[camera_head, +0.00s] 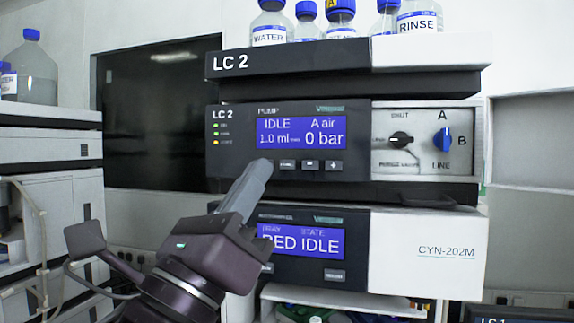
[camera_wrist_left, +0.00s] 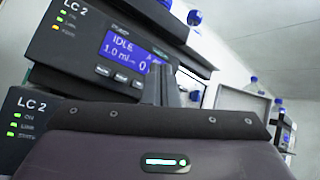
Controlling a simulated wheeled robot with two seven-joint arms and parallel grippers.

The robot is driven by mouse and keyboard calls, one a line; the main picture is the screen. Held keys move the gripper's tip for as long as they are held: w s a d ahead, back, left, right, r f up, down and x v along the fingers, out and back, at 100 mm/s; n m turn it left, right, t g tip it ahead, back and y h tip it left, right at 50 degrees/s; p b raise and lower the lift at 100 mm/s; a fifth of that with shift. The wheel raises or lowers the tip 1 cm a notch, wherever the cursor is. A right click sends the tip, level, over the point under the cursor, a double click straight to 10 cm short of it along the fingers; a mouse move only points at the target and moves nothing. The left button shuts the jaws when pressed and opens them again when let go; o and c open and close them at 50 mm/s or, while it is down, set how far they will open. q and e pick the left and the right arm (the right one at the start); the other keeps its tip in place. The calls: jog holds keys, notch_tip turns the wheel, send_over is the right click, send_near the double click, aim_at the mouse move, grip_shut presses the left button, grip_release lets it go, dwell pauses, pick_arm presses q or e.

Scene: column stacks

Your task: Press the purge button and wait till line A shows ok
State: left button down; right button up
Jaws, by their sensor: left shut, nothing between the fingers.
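The pump module (camera_head: 238,112) has a blue screen (camera_head: 300,132) reading IDLE, "A air", 1.0 ml and 0 bar. Below it is a row of small dark buttons: one with a label too small to read (camera_head: 287,164), a minus button (camera_head: 310,165) and a plus button (camera_head: 333,165). My left gripper (camera_head: 261,168) is shut and empty, its grey fingertips just under the screen's lower left and covering part of the row. I cannot tell whether they touch the panel. In the left wrist view the fingers (camera_wrist_left: 166,85) stand before the pump front, beside the buttons (camera_wrist_left: 121,78). My right gripper is not in view.
Right of the screen are a black knob (camera_head: 400,140) and a blue A/B valve knob (camera_head: 442,139). A lower module (camera_head: 420,250) shows IDLE. Blue-capped bottles (camera_head: 268,30) stand on top of the stack. Another stack (camera_head: 45,135) with a bottle is at the left.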

pick_arm(q)
jog(key=shift+w, duration=0.15)
jog(key=p, duration=0.2)
send_near(295, 146)
notch_tip(295, 146, up, 3)
jog(key=d, duration=0.1)
jog(key=shift+w+d, duration=0.25)
jog(key=shift+w, duration=0.5)
jog(key=shift+w, duration=0.1)
dwell(1.4)
jog(key=shift+w+d+b, duration=0.15)
jog(key=shift+w+b, duration=0.15)
jog(key=shift+w, duration=0.05)
